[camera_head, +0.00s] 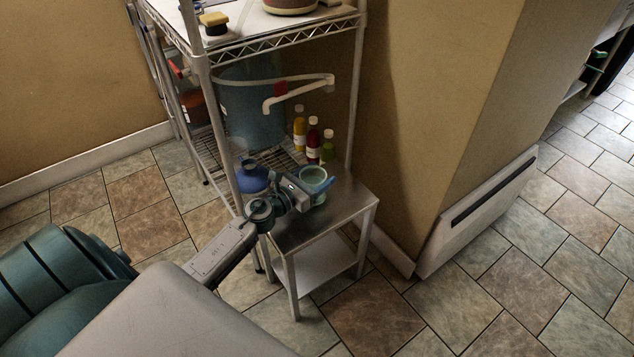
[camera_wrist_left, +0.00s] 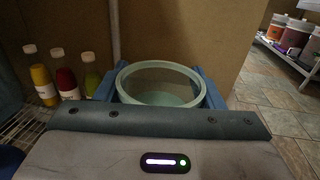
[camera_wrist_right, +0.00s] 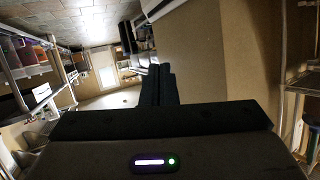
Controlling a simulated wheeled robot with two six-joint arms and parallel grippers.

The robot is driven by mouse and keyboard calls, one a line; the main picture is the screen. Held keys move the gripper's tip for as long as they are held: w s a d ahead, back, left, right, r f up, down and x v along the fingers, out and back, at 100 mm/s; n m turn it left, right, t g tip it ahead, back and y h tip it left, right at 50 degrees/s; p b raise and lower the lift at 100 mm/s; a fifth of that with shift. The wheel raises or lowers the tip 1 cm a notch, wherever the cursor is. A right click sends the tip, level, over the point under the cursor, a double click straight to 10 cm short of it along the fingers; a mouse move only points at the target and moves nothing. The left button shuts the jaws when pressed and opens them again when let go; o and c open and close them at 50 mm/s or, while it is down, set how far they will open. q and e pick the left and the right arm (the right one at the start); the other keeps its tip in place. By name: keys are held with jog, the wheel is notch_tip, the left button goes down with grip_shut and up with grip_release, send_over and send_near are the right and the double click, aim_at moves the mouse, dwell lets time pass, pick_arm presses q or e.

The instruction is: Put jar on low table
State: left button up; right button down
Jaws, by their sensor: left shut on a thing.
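The jar is a pale green, round, open-topped vessel (camera_head: 313,177). In the left wrist view the jar (camera_wrist_left: 160,82) sits between the two blue fingers, its rim facing up. My left gripper (camera_head: 316,187) is shut on the jar. The low table (camera_head: 345,204) is a small metal stand with a lower shelf. The jar is over the back part of its top; I cannot tell whether its base touches, as the gripper hides it. My right gripper (camera_wrist_right: 157,84) shows dark in the right wrist view, its fingers together, with nothing visible between them.
A wire rack (camera_head: 205,100) stands behind the low table. On its lower shelf are a large blue container (camera_head: 252,110), a blue jug (camera_head: 251,178) and several bottles (camera_head: 313,140). A wall and a white heater panel (camera_head: 478,212) stand right. The table's front top is clear.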

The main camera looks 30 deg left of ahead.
pick_arm(q)
jog(key=shift+f+b, duration=0.45)
jog(key=shift+f, duration=0.3)
pick_arm(e)
jog(key=w+r+t, duration=0.3)
jog(key=r+t, duration=0.1)
jog(key=r, duration=0.2)
jog(key=shift+d+r, duration=0.35)
jog(key=shift+r, duration=0.05)
jog(key=shift+w+r, duration=0.1)
jog(key=shift+r, duration=0.1)
pick_arm(q)
jog(key=shift+f, duration=0.1)
pick_arm(e)
jog(key=shift+r+t, duration=0.25)
jog(key=shift+t, duration=0.15)
pick_arm(q)
jog(key=o, duration=1.2)
pick_arm(e)
jog(key=shift+w+r, duration=0.15)
jog(key=shift+r, duration=0.1)
